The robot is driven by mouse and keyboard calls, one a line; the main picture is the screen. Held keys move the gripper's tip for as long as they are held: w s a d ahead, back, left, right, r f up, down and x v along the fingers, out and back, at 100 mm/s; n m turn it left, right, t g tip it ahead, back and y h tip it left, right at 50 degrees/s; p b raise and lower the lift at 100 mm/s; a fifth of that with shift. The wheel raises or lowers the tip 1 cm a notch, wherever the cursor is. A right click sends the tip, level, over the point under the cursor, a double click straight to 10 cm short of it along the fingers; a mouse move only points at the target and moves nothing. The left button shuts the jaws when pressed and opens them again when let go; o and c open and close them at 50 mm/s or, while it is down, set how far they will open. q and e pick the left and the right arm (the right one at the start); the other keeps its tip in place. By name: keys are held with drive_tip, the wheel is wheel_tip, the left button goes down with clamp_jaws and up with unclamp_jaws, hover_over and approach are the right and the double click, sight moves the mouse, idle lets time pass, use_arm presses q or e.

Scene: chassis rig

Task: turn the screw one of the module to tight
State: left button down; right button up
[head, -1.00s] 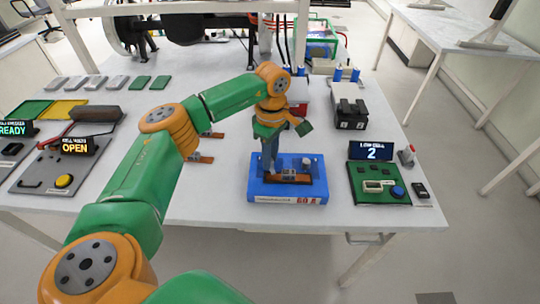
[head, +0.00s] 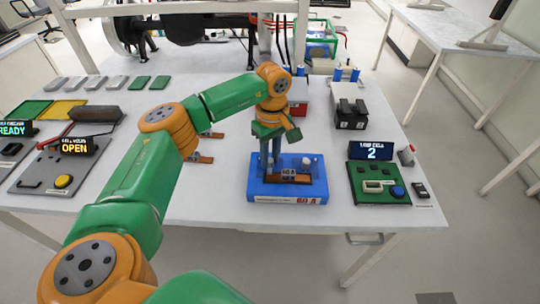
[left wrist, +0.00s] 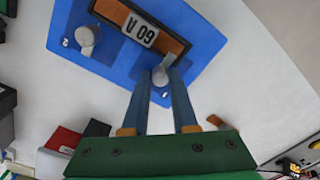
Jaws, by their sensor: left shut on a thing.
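The blue module (head: 258,188) lies on the table, with a brown bar marked 60 A (left wrist: 142,30) across it. A second grey screw (left wrist: 86,38), marked 2, stands free at the other end and also shows in the head view (head: 306,161). My right gripper is not in view.
A green panel (head: 368,190) with a display reading 2 (head: 371,152) stands right of the module. A grey fixture (head: 40,170) with an OPEN sign is at the left. Two brown strips lie behind my left arm. The table's front edge is close to the module.

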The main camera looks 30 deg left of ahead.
sight(271, 160)
use_arm(q)
drive_tip(key=shift+f, duration=0.1)
drive_tip(key=c, duration=0.7)
unclamp_jaws()
drive_tip(key=shift+r, duration=0.45)
wheel_tip(271, 160, up, 6)
drive_tip(key=shift+w+d+r+b, duration=0.1)
drive_tip(key=shift+d+r+b, duration=0.1)
drive_tip(key=shift+b, duration=0.35)
drive_tip(key=shift+a, duration=0.1)
drive_tip(key=shift+f, duration=0.1)
